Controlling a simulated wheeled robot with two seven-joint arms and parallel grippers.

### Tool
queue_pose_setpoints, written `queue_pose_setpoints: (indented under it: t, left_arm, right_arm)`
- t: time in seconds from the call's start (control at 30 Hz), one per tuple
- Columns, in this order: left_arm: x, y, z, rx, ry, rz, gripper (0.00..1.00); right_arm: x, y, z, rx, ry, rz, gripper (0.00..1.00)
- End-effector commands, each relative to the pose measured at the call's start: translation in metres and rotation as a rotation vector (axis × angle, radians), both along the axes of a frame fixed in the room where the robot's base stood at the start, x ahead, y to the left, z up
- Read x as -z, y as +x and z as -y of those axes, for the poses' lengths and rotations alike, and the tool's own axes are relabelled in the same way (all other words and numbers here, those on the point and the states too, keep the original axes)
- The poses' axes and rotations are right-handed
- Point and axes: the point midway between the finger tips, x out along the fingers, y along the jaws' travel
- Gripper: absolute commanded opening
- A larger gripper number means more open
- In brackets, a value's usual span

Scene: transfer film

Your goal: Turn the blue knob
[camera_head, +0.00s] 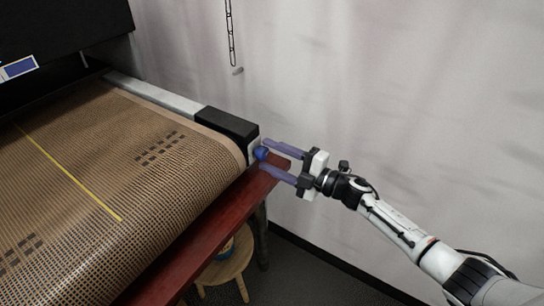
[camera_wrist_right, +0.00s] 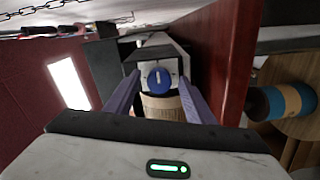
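In the right wrist view the knob (camera_wrist_right: 159,79) is a round blue disc with a pale mark, on a light plate. My right gripper (camera_head: 271,156) is open, its two purple fingers pointing at the knob. In the right wrist view the fingers (camera_wrist_right: 158,95) stand to either side of the knob, with gaps visible between them and it. Whether the fingertips reach as far as the knob is hard to tell. My left gripper is not in view.
The mesh conveyor belt (camera_head: 110,190) fills the left, with a black box (camera_head: 226,123) at its corner. A red wooden edge (camera_head: 205,228) runs below it. A wooden stool (camera_head: 228,268) stands underneath. A chain (camera_head: 230,35) hangs by the wall.

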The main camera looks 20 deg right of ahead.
Motion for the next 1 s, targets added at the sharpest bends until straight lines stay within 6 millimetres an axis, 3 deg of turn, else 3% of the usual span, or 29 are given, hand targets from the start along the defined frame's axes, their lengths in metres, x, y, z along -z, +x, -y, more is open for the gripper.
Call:
queue_pose_setpoints:
  t: [0.33,0.73,1.0]
  left_arm:
    - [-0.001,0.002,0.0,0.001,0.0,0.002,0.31]
    - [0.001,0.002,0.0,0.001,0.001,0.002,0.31]
    - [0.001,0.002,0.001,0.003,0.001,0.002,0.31]
  right_arm:
    - [0.0,-0.006,0.006,0.001,-0.002,0.0,0.49]
    - [0.001,-0.065,0.05,0.0,-0.004,-0.001,0.49]
    - [0.0,-0.081,0.063,0.0,0.0,0.0,0.49]
